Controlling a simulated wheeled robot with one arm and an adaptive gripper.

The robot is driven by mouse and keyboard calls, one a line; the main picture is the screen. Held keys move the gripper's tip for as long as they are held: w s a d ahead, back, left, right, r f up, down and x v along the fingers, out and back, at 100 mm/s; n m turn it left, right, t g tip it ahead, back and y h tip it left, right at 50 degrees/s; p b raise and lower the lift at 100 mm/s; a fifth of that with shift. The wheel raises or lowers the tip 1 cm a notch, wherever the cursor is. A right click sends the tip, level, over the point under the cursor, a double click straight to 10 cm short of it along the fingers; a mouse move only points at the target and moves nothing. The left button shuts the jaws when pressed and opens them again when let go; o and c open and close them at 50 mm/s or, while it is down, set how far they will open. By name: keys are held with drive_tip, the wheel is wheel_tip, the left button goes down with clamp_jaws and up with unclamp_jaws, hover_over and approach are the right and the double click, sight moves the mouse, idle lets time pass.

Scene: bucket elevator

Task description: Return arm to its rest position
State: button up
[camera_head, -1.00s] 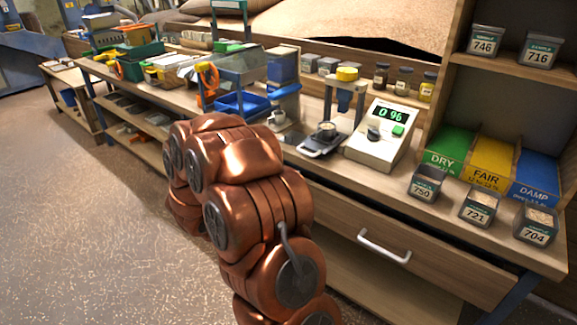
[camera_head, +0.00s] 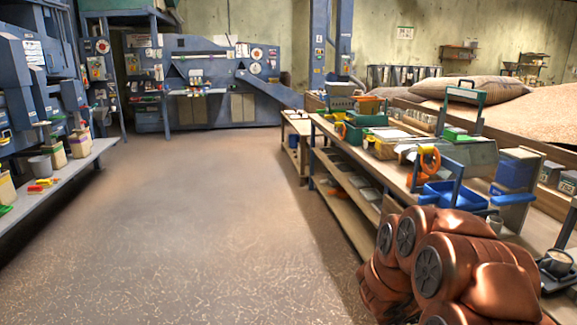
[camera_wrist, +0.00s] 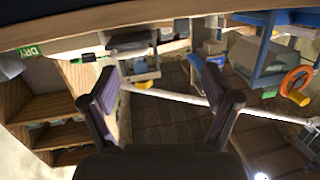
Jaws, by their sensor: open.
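My copper-coloured arm (camera_head: 445,265) is folded at the lower right of the head view, beside the front edge of the workbench. My gripper is not visible in the head view. In the wrist view my gripper (camera_wrist: 160,92) has its two dark fingers spread wide apart, with nothing held between them. The wrist view is tilted and shows the bench gear beyond the fingers, with an orange ring (camera_wrist: 297,80) at the right and a green DRY label (camera_wrist: 28,51) at the left.
The workbench (camera_head: 395,180) runs along the right with a blue tray (camera_head: 455,195) and an orange ring (camera_head: 429,160). A low shelf (camera_head: 75,170) with buckets stands at the left. Blue machinery (camera_head: 215,80) is at the back. The floor (camera_head: 200,230) between is clear.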

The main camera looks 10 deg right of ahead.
drive_tip(key=w+a+n+t+y, duration=0.3)
drive_tip(key=w+a+y, duration=0.2)
drive_tip(key=a, duration=0.4)
drive_tip(key=w+a+n+t+y, duration=0.3)
drive_tip(key=w+a+y, duration=0.25)
drive_tip(key=a, duration=0.45)
drive_tip(key=s+a+n+g+y, duration=0.1)
drive_tip(key=s+a+n+y, duration=0.25)
drive_tip(key=a, duration=0.35)
drive_tip(key=s+a+n+g+y, duration=0.1)
drive_tip(key=s+a+n+y, duration=0.2)
drive_tip(key=a, duration=0.5)
drive_tip(key=s+a+f+n+g+y, duration=0.1)
drive_tip(key=s+a+g, duration=0.1)
drive_tip(key=s, duration=0.5)
drive_tip(key=s+a+n+g+y, duration=0.1)
drive_tip(key=s+a+g, duration=0.15)
drive_tip(key=s, duration=0.45)
drive_tip(key=s+d+r+n+g+h, duration=0.1)
drive_tip(key=s+d+g+h, duration=0.15)
drive_tip(key=s, duration=0.85)
drive_tip(key=s+d+r+n+g+h, duration=0.1)
drive_tip(key=s+d+g, duration=0.2)
drive_tip(key=s, duration=0.7)
drive_tip(key=s+p+v, duration=0.2)
drive_tip(key=p+v, duration=1.3)
drive_tip(key=shift+d+r+t, duration=0.15)
drive_tip(key=shift+r+t, duration=0.2)
drive_tip(key=shift+t, duration=0.05)
drive_tip(key=shift+y, duration=0.25)
